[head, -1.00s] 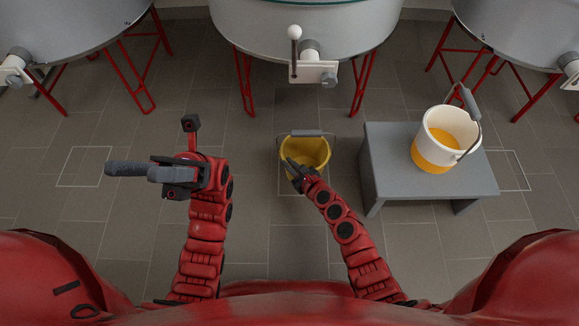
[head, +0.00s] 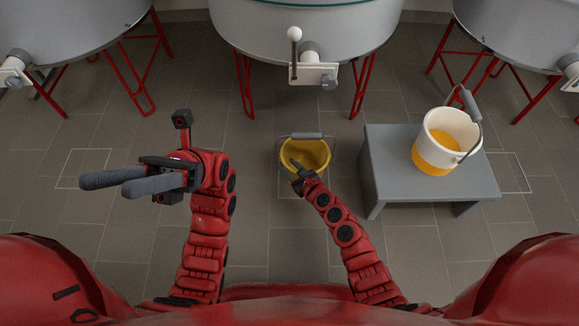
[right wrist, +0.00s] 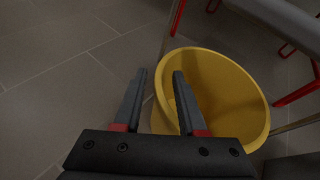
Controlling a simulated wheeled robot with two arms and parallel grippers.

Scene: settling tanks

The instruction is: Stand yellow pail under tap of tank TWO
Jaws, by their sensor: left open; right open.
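The yellow pail (head: 318,150) stands upright on the floor in front of the middle tank (head: 260,30), its grey handle grip at the far rim. The tank's tap (head: 310,55) has a white-knobbed lever and is beyond the pail; no tank number is readable. My right gripper (head: 293,165) is open at the pail's near left rim. In the right wrist view the pail (right wrist: 235,90) shows with my right gripper (right wrist: 159,74) at its rim: one finger over the opening, the other outside. Contact cannot be told. My left gripper (head: 106,186) is open and empty over bare floor at left.
A grey bench (head: 385,165) stands right of the yellow pail, bearing a white and orange pail (head: 435,158). Further tanks on red legs stand at left (head: 70,25) and right (head: 520,30). A floor outline (head: 75,165) at left is empty.

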